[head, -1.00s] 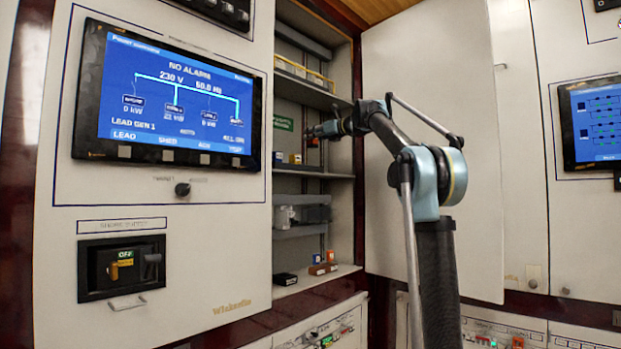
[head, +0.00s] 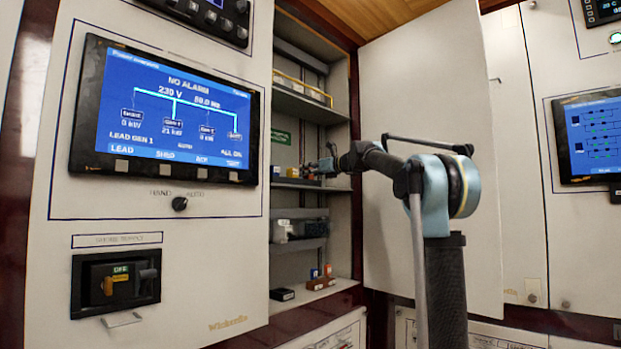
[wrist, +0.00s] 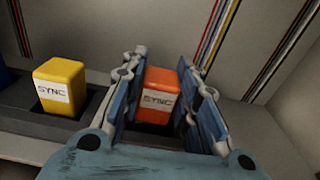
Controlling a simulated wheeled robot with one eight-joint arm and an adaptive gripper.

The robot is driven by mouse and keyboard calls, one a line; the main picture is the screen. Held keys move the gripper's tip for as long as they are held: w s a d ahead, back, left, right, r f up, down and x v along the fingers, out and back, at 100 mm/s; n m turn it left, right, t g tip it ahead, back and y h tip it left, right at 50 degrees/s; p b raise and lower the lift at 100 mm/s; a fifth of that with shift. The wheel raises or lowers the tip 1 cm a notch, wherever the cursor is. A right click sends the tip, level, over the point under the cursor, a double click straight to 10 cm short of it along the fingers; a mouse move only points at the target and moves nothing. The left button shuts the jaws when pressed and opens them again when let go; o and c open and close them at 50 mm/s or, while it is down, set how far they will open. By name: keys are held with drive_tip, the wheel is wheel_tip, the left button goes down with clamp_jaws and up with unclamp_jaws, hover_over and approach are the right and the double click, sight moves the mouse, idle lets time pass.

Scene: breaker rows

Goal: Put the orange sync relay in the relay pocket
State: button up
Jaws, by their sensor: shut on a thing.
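The orange sync relay (wrist: 158,95), a block with a white SYNC label, stands upright between my fingers in the wrist view. My gripper (wrist: 160,100) is shut on it, one blue finger on each side. A dark pocket (wrist: 152,128) shows just below the relay's near face; I cannot tell whether the relay is seated in it or just above. In the head view my gripper (head: 325,167) is at the middle shelf of the open cabinet, small and partly merged with the relay.
A yellow relay labelled SYNC (wrist: 60,88) stands in the dark base to the left, with a blue edge beyond it. Coloured wires (wrist: 220,30) run down the cabinet back. Small blocks (head: 320,278) sit on the lower shelf. The cabinet door (head: 440,150) is open at right.

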drive_tip(key=shift+f, duration=0.5)
drive_tip(key=o, duration=1.1)
drive_tip(key=v, duration=1.2)
drive_tip(key=shift+r, duration=0.1)
